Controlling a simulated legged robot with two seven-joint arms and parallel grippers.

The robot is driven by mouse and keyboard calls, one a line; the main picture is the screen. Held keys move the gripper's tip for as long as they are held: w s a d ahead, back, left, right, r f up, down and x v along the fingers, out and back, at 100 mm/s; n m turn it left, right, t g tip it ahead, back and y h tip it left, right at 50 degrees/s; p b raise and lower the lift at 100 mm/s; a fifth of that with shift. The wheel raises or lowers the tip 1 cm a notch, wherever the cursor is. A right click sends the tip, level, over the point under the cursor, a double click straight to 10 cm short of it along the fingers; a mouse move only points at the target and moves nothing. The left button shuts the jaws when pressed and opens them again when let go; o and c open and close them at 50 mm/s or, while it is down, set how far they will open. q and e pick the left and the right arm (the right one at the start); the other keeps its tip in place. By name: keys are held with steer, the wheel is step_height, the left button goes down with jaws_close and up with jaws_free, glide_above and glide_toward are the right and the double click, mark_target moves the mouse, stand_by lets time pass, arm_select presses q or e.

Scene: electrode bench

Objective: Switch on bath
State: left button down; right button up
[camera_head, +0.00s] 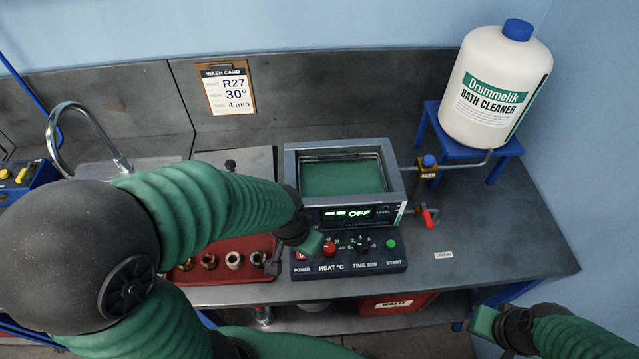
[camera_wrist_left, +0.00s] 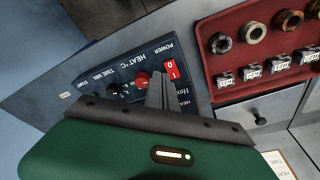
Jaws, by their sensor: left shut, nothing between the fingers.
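My left gripper (camera_head: 311,243) is shut and empty over the panel's left end, partly covering the switch. In the left wrist view the red switch (camera_wrist_left: 171,69) shows its I and 0 marks, right beside the fingertips (camera_wrist_left: 158,80); I cannot tell whether they touch. My right gripper (camera_head: 484,320) is at the lower right, away from the panel.
A red tray (camera_head: 215,273) with several ring-shaped parts lies left of the panel. A wash card (camera_head: 227,90) hangs on the back wall. A cleaner jug (camera_head: 490,90) stands on a blue stand at right. The bench (camera_head: 500,235) is clear at right.

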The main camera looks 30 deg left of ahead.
arm_select(q)
steer(key=w+a+r+m+h, duration=0.1)
steer(key=a+r+m, duration=0.4)
steer(key=m, duration=0.5)
step_height(320, 180, up, 2)
steer(key=shift+w+a+r+m+h, duration=0.1)
steer(key=shift+w+a+m+h, duration=0.2)
steer(key=shift+h, duration=0.5)
arm_select(e)
steer(key=shift+s+d+r, duration=0.25)
steer(key=shift+s+r, duration=0.05)
